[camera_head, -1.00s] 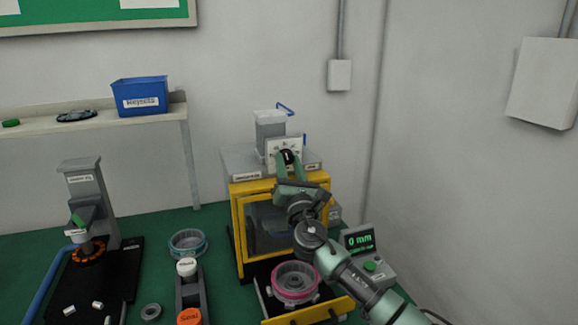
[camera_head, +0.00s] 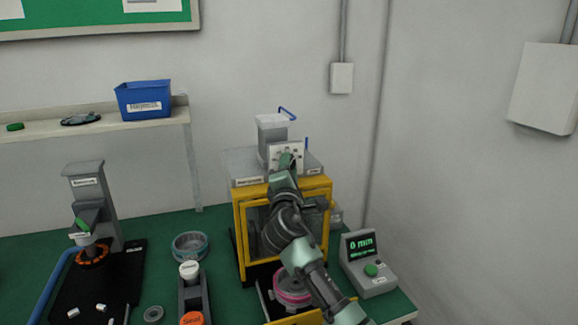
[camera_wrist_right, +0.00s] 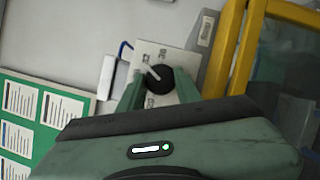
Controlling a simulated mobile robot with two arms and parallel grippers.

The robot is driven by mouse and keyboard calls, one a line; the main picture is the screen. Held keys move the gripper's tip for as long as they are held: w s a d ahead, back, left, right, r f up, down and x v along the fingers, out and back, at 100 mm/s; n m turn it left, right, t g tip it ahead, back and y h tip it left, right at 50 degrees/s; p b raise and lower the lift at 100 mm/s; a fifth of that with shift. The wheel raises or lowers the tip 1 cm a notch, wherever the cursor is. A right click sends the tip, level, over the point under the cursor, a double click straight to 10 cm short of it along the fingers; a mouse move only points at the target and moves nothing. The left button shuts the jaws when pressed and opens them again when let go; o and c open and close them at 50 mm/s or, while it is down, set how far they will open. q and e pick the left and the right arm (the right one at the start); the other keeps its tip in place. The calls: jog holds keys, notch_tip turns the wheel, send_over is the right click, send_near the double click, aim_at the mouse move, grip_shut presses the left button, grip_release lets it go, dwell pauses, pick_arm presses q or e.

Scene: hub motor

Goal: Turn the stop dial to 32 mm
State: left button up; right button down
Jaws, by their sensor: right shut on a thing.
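The stop dial is a black round knob with a pale pointer on a white plate; it shows in the right wrist view (camera_wrist_right: 158,80). The plate (camera_head: 274,152) is on top of the yellow-framed press, and in the head view my gripper hides the knob. My right gripper (camera_head: 287,163) is at the plate, with its green fingers on either side of the knob (camera_wrist_right: 160,92), shut on it. The pointer slants toward the upper left in the wrist view. My left gripper is not in view.
The yellow press (camera_head: 242,230) has a pink-rimmed ring (camera_head: 290,292) in front, partly behind my arm. A black-based stand (camera_head: 90,215) is at the left. A blue bin (camera_head: 144,97) sits on the shelf.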

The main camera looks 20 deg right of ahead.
jog(key=shift+m+g, duration=0.3)
jog(key=shift+m, duration=0.3)
jog(key=c, duration=1)
grip_release()
jog(key=shift+s, duration=0.1)
jog(key=v, duration=0.7)
jog(key=shift+s+b, duration=0.35)
jog(key=shift+b, duration=0.1)
jog(key=shift+a, duration=0.15)
